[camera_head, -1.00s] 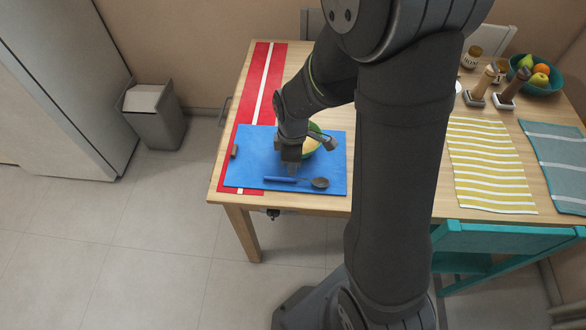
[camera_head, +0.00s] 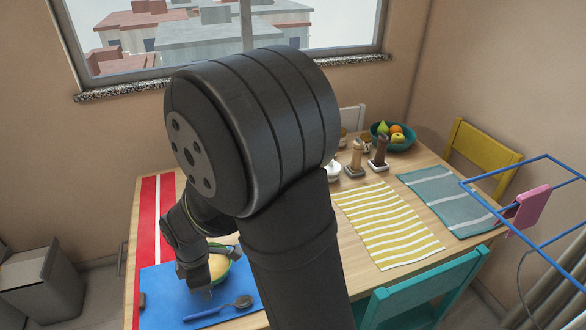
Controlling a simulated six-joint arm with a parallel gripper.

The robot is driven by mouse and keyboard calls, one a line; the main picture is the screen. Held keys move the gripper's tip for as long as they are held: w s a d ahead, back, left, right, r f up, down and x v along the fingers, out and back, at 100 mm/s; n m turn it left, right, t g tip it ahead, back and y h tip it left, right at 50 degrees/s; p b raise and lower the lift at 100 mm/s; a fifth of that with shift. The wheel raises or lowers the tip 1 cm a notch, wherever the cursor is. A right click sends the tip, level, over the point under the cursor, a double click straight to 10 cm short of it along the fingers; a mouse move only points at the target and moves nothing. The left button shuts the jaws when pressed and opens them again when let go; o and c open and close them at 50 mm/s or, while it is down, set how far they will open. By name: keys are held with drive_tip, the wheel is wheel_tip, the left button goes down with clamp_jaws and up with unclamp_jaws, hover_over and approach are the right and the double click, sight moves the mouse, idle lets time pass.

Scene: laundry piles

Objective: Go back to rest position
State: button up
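My gripper (camera_head: 207,290) points down over the blue mat (camera_head: 165,290) at the table's left end. It is beside a green bowl (camera_head: 232,251) that holds a rounded beige thing (camera_head: 218,266). A spoon with a blue handle (camera_head: 205,314) and dark head (camera_head: 243,301) lies on the mat, just in front of my gripper. The fingers are too small and dark to tell whether they are open or shut. My arm hides part of the table and the bowl's right side.
A striped yellow cloth (camera_head: 388,225), a teal cloth (camera_head: 447,198) and a fruit bowl (camera_head: 380,133) are on the table's right part. Teal (camera_head: 425,292) and yellow (camera_head: 483,155) chairs stand by it. A blue drying rack (camera_head: 500,180) with a pink cloth (camera_head: 532,205) is at right.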

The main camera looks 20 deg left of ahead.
sight(214, 309)
wheel_tip(214, 309, down, 11)
drive_tip(key=shift+f, duration=0.1)
idle(0.4)
drive_tip(key=shift+r, duration=0.25)
wheel_tip(214, 309, up, 12)
wheel_tip(214, 309, down, 12)
drive_tip(key=shift+f, duration=0.1)
drive_tip(key=shift+r, duration=0.2)
wheel_tip(214, 309, up, 4)
drive_tip(key=shift+f, duration=0.1)
drive_tip(key=w+d+r, duration=0.7)
drive_tip(key=d, duration=0.3)
drive_tip(key=w+a, duration=0.7)
drive_tip(key=a, duration=0.5)
drive_tip(key=w+a, duration=0.8)
drive_tip(key=a, duration=0.4)
drive_tip(key=shift+w+a+f, duration=0.15)
drive_tip(key=shift+w+f, duration=0.05)
drive_tip(key=shift+f, duration=0.25)
